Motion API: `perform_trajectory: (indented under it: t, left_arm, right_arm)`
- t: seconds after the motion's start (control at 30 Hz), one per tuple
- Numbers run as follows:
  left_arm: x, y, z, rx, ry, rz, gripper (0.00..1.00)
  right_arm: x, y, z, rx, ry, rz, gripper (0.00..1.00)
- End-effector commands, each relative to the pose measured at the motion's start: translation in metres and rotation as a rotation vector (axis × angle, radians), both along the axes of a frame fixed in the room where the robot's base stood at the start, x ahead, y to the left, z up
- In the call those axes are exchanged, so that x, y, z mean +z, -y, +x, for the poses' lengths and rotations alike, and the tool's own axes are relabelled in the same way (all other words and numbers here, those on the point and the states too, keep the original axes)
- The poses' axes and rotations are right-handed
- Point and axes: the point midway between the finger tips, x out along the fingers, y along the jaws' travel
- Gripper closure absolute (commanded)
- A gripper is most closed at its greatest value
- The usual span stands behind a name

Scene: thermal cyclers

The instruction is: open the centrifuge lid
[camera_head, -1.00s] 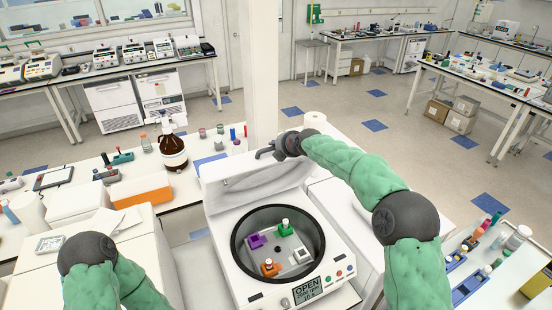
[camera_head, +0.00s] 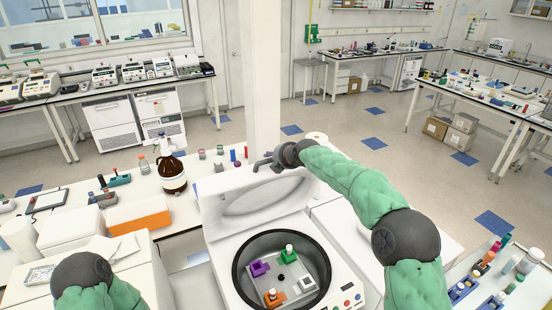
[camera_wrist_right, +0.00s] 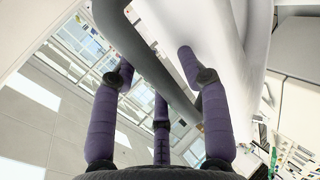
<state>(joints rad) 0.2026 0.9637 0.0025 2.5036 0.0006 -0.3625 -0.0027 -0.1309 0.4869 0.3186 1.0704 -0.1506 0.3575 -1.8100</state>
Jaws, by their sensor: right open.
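The white centrifuge (camera_head: 222,262) stands at the bottom middle of the head view. Its lid (camera_head: 222,203) is raised and leans back behind the round bowl (camera_head: 240,265), leaving the bowl uncovered. Purple, green, orange and white holders sit on the rotor (camera_head: 282,276) inside. My right arm reaches over to the lid's top edge, its dark end (camera_head: 270,162) at that edge. In the right wrist view my right gripper (camera_wrist_right: 157,72) has its purple fingers spread, with a dark grey bar (camera_wrist_right: 140,45) and a white surface close to them. Contact is unclear. My left gripper is out of view.
A bench behind holds a brown bottle (camera_head: 171,172), an orange box (camera_head: 140,217) and small tubes. A white pillar (camera_head: 262,80) rises behind the lid. Tube racks (camera_head: 465,290) stand at the right on another bench. The floor beyond is open.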

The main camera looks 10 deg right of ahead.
Motion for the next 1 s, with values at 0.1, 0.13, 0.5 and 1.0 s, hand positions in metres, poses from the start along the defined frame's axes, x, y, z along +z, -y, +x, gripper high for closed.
perform_trajectory:
  t: [0.1, 0.13, 0.5, 1.0]
  left_arm:
    - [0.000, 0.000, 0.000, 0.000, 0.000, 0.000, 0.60]
    - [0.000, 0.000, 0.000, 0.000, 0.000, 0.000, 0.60]
    - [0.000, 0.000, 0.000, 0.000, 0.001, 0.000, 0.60]
    - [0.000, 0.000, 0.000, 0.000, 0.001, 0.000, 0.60]
  right_arm:
    - [-0.003, 0.000, -0.001, 0.001, -0.006, -0.001, 0.49]
    - [-0.003, 0.000, 0.000, 0.001, -0.006, -0.001, 0.49]
    - [0.005, 0.003, -0.008, 0.000, -0.001, -0.002, 0.49]
    - [0.050, 0.023, -0.071, 0.001, 0.000, -0.001, 0.49]
